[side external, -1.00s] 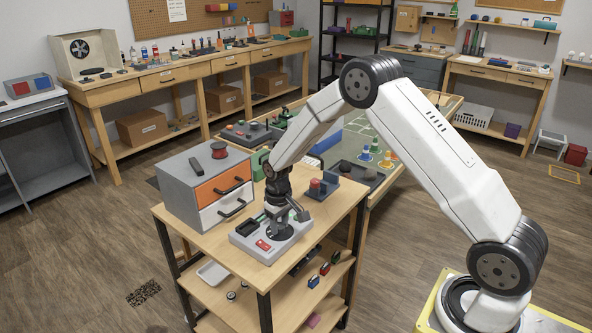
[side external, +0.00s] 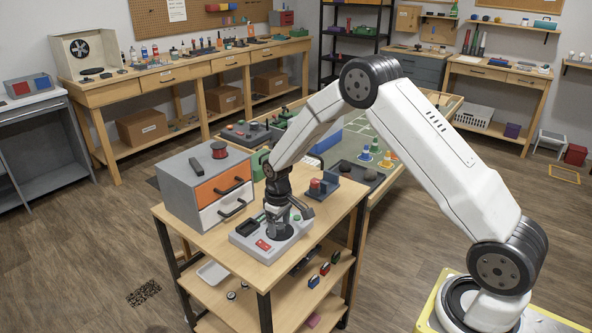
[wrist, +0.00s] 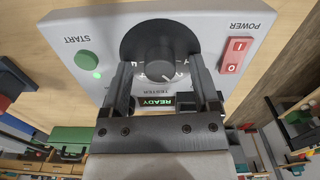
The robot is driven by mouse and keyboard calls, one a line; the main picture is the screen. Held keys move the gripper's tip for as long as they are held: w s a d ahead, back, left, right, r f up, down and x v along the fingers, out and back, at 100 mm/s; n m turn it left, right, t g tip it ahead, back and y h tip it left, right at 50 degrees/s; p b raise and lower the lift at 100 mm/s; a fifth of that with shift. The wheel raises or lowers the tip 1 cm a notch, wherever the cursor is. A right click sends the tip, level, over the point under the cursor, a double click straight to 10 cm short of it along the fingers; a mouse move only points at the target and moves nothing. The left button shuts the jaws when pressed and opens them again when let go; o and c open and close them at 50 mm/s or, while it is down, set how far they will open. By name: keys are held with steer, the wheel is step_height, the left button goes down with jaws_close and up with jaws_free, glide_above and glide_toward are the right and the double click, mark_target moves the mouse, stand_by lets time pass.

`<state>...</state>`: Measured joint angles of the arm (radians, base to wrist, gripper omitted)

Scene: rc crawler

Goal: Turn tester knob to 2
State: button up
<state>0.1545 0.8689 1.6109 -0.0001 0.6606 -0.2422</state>
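The tester (side external: 245,238) is a light grey box on the wooden cart top, with a dark round dial plate. Its knob (wrist: 160,68) is dark grey, in the middle of the black dial in the wrist view. My gripper (wrist: 161,68) is over the dial, its two fingers apart on either side of the knob, with visible gaps between fingers and knob. In the side view my gripper (side external: 279,226) points down at the tester and hides the knob. The display (wrist: 157,101) reads READY, upside down. The knob's exact setting is too small to read.
A green START button (wrist: 86,60) with a lit green light and a red POWER switch (wrist: 236,55) flank the dial. A grey drawer unit (side external: 180,190) with an orange drawer stands behind left of the tester. A small dark fixture (side external: 322,186) stands right of it.

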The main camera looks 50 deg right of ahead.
mark_target(280, 226)
steer(key=shift+r, duration=0.15)
steer(key=shift+r, duration=3.75)
steer(key=shift+s, duration=0.1)
steer(key=s+a+r+t, duration=0.1)
steer(key=s+a+r, duration=0.1)
steer(key=s, duration=0.8)
steer(key=s+a+r+m+t, duration=0.1)
steer(key=s+a, duration=0.4)
steer(key=s, duration=0.5)
steer(key=shift+s+a+r+t, duration=0.25)
steer(key=shift+a+r+t, duration=0.05)
steer(key=shift+r, duration=0.3)
